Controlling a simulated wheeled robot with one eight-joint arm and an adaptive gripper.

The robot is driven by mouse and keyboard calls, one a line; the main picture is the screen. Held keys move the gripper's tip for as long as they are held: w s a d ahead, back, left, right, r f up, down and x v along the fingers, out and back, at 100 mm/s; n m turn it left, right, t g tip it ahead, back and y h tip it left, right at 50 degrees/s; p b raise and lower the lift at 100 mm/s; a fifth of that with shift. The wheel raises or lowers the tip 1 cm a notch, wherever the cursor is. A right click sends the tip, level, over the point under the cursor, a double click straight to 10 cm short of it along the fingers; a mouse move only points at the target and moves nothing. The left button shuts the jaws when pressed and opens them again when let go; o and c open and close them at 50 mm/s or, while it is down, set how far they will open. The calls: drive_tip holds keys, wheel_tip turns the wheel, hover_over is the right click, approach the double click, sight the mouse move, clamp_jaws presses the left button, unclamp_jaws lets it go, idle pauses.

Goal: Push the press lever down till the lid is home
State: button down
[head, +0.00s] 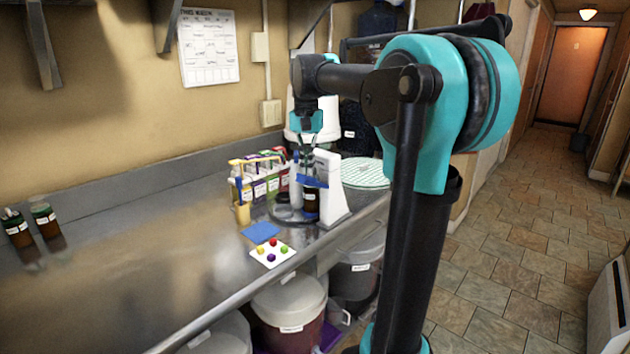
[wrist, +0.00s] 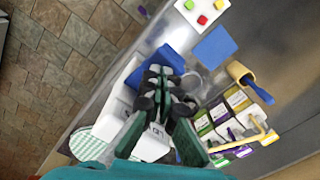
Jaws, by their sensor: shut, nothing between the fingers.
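A white press (head: 332,185) stands near the counter's front edge, with a blue part (head: 312,181), likely its lever, reaching left from its column. A brown jar (head: 311,198) with a pale label stands under the blue part. I cannot tell whether its lid is fully seated. My gripper (head: 306,148) points down over the press, its fingers shut and empty. In the wrist view the fingertips (wrist: 160,76) overlap the blue part (wrist: 168,58). I cannot tell whether they touch it. My fingers hide part of the press there.
A carrier with several labelled bottles (head: 262,183) stands left of the press. A striped round mat (head: 363,173) lies behind right. Two dark jars (head: 46,220) stand far left; the counter between is clear.

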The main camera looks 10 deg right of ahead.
wheel_tip(320, 180, up, 7)
idle(0.7)
